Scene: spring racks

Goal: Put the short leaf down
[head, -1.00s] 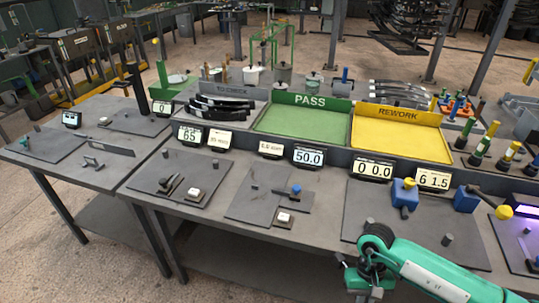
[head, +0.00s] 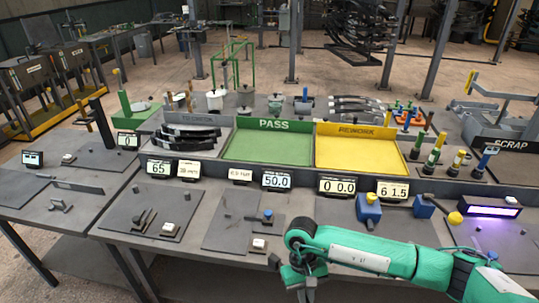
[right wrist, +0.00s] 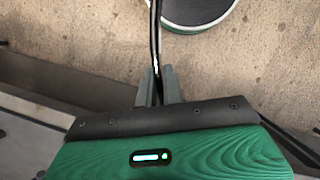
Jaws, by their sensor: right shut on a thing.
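In the right wrist view a thin dark strip, the leaf (right wrist: 155,35), stands edge-on between the fingers of my right gripper (right wrist: 156,84). The gripper is shut on it, and the leaf runs out past the fingertips to the top edge of that view. In the head view my right gripper (head: 298,284) is low in the picture, in front of the bench's near edge; its fingertips and the leaf cannot be made out there. My left gripper is not in view.
Fixtures and displays, one reading 50.0 (head: 277,180), line the grey bench.

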